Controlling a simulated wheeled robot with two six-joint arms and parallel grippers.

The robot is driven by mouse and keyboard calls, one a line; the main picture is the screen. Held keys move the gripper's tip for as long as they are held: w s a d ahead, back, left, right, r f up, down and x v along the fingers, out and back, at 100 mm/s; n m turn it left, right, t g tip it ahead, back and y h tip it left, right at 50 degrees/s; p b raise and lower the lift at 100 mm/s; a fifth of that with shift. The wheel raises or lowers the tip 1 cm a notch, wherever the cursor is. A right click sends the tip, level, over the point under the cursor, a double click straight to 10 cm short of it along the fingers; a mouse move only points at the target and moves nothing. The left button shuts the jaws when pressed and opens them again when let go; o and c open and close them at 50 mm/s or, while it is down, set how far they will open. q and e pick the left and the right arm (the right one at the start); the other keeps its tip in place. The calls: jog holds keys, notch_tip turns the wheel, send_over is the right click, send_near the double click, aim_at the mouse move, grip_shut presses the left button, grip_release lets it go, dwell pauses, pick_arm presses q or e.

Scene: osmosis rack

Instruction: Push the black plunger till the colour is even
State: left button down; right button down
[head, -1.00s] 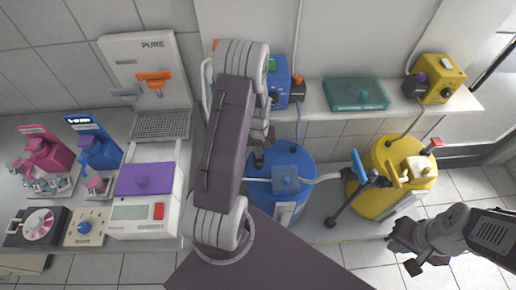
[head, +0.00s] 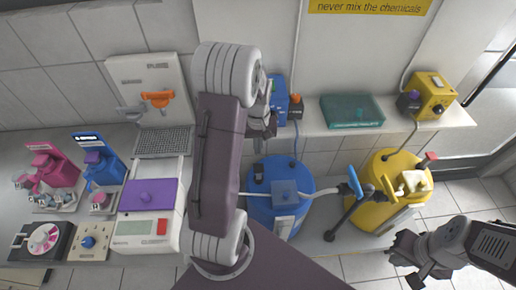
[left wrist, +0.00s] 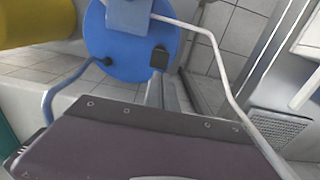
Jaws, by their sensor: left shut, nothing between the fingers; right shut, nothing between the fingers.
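A blue drum (head: 280,222) stands on the floor below the wall shelf. A small black upright part (head: 259,170) on its lid looks like the plunger. In the left wrist view, the blue drum lid (left wrist: 125,45) and the black part (left wrist: 160,58) show at the top, beyond my dark arm link. My left gripper (head: 266,122) is shut and empty above and behind the drum, apart from the black part and partly hidden by my arm. My right gripper (head: 418,278) is shut and empty at the lower right. I see no clear colour display for the drum.
A yellow drum (head: 385,208) stands to the right with a blue-handled lever (head: 354,181) beside it. The shelf (head: 330,122) holds a blue box (head: 279,100), a teal case (head: 352,110) and a yellow box (head: 432,92). Lab devices crowd the left counter (head: 100,235). Hoses cross near the drums.

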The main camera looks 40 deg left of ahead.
pick_arm(q)
notch_tip(320, 180, up, 5)
send_over(259, 168)
notch_tip(259, 168, down, 14)
jog(key=shift+f, duration=0.1)
dwell(0.8)
